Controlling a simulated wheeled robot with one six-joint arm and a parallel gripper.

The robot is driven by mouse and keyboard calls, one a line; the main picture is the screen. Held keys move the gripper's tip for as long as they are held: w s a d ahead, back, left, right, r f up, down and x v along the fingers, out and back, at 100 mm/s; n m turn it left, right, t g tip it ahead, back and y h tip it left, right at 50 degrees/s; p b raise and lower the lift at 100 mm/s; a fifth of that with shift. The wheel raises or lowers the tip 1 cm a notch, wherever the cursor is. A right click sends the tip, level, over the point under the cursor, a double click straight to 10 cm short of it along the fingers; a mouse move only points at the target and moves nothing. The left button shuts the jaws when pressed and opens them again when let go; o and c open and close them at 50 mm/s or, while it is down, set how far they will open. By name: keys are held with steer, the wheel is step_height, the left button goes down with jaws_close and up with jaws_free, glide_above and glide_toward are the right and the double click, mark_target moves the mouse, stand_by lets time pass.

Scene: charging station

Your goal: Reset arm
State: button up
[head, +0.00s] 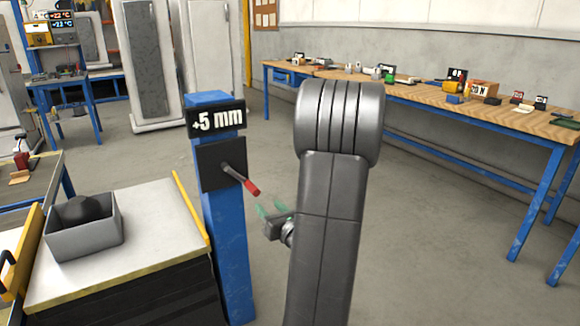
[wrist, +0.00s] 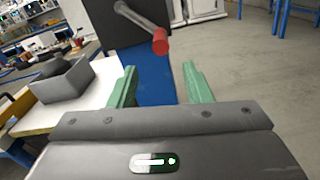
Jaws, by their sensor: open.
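My gripper (head: 272,212) is in the middle of the head view, partly hidden behind my own grey arm. In the wrist view its two green fingers (wrist: 158,88) stand apart with nothing between them. A lever with a red tip (head: 251,187) sticks out of a black plate (head: 221,166) on a blue post (head: 228,255). The lever slopes down to the right, and my gripper is just below and right of its tip, apparently apart from it. In the wrist view the red tip (wrist: 160,43) shows beyond and above the fingers.
A "+5 mm" sign (head: 216,118) tops the post. A grey bin (head: 84,242) with a dark round object stands on a yellow-edged table (head: 150,240) at the left. A long workbench (head: 420,95) with several small items runs along the back right wall. The floor right of my arm is clear.

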mark_target(253, 189)
steer(key=b+x, duration=0.1)
steer(key=x, duration=1.1)
steer(key=shift+w+a, duration=0.15)
steer(key=shift+w, duration=0.05)
steer(key=shift+r, duration=0.1)
steer(key=shift+s, duration=0.1)
